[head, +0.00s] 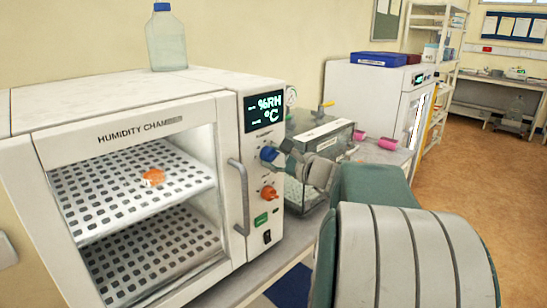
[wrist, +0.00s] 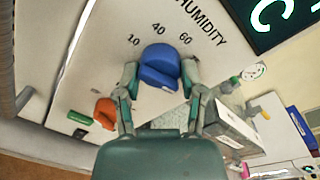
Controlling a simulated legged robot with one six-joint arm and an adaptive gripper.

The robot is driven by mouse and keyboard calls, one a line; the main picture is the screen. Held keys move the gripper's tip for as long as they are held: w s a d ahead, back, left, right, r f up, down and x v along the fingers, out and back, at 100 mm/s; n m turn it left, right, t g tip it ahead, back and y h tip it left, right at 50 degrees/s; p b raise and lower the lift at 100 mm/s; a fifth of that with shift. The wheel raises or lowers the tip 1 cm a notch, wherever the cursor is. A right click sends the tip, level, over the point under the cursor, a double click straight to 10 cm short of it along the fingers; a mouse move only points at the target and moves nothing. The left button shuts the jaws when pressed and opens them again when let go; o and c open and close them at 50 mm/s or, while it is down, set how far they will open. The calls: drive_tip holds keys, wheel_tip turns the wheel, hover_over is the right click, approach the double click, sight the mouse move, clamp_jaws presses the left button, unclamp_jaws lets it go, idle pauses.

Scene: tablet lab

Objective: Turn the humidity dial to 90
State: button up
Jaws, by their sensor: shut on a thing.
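The humidity chamber (head: 150,180) stands on the bench at the left, its door closed. The blue humidity dial (head: 268,154) is on its right-hand control panel, below the display (head: 265,111), which reads dashes with %RH and °C. In the wrist view the blue dial (wrist: 160,66) sits between the two fingers of my gripper (wrist: 160,78), which are shut on its sides. Marks 10, 40 and 60 and the word HUMIDITY (wrist: 202,22) show around it. Other marks are hidden, and I cannot tell where the dial points. An orange dial (head: 269,192) is below it.
A green switch (head: 261,219) and a black switch (head: 267,237) sit low on the panel, beside the grey door handle (head: 240,197). A clear box (head: 320,150) stands close right of the chamber. A bottle (head: 165,38) stands on top. Floor at the right is free.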

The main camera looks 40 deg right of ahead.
drive_tip(key=shift+f+m, duration=0.25)
drive_tip(key=shift+m, duration=0.75)
drive_tip(key=o, duration=1.1)
drive_tip(key=shift+o, duration=0.2)
drive_tip(key=shift+d, duration=0.1)
drive_tip(key=shift+r, duration=0.1)
drive_tip(key=shift+s, duration=0.15)
drive_tip(key=s+d, duration=0.1)
drive_tip(key=s, duration=1)
drive_tip(key=shift+s+d+r, duration=0.2)
drive_tip(key=shift+s+d, duration=0.05)
